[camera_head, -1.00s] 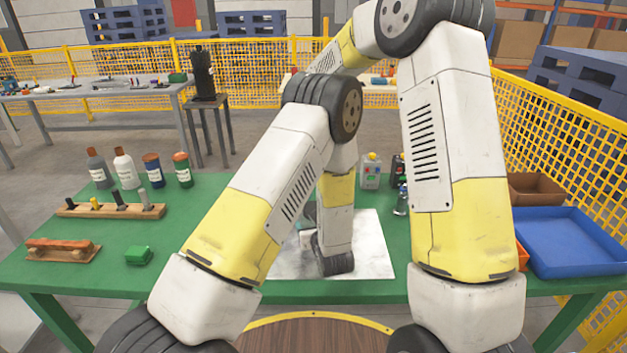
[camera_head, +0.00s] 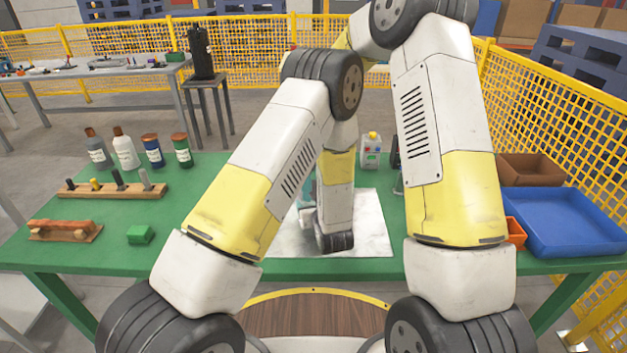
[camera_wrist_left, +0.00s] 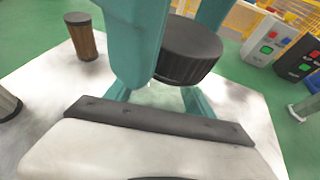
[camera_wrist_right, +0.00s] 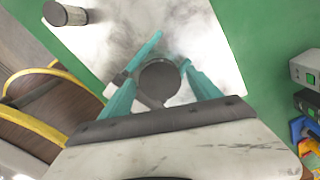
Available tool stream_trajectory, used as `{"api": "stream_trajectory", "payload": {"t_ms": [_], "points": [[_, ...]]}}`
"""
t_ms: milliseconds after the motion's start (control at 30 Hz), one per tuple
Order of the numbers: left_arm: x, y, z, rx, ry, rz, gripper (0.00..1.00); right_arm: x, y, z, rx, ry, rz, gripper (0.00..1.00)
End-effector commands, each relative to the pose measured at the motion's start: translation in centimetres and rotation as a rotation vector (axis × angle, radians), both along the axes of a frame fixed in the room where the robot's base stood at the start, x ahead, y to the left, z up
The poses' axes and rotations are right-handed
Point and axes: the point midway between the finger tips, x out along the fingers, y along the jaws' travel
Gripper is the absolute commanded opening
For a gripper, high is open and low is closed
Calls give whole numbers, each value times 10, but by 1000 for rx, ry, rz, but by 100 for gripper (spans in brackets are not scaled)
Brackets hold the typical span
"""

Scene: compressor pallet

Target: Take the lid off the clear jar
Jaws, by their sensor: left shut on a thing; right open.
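The clear jar's black ribbed lid (camera_wrist_left: 190,50) shows in the left wrist view; only a little of the clear body shows below it. The lid's round top (camera_wrist_right: 158,80) also shows in the right wrist view. My left gripper (camera_wrist_left: 155,95) is shut on the jar's body from the side, below the lid. My right gripper (camera_wrist_right: 158,66) is open, with its teal fingers on either side of the lid; I cannot tell whether they touch it. In the head view my arms hide the jar and most of both grippers.
The jar stands on a white mat (camera_head: 370,225) on the green table (camera_head: 200,225). A brown dark-topped cylinder (camera_wrist_left: 84,38) stands nearby. Bottles (camera_head: 125,150), a peg rack (camera_head: 110,190) and a green block (camera_head: 140,234) are at left; a blue tray (camera_head: 570,218) is at right.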

Motion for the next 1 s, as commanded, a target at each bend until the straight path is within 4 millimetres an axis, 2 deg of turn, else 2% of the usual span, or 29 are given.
{"api": "stream_trajectory", "payload": {"t_ms": [67, 300, 400, 533, 633, 1000], "points": [[0, 0, 0, 0, -1, 0, 0, 0, 0, 0, 0, 0, 0, 70], [0, 0, 0, 0, -1, 0, 0, 0, 0, 0, 0, 0, 0, 23], [0, 0, 0, 0, -1, 0, 0, 0, 0, 0, 0, 0, 0, 6], [0, 0, 0, 0, -1, 0, 0, 0, 0, 0, 0, 0, 45, 6], [0, 0, 0, 0, -1, 0, 0, 0, 0, 0, 0, -1, 185, 6], [0, 0, 0, 0, 0, 0, 0, 1, -1, 1, 1, -2, 1040, 6]]}}
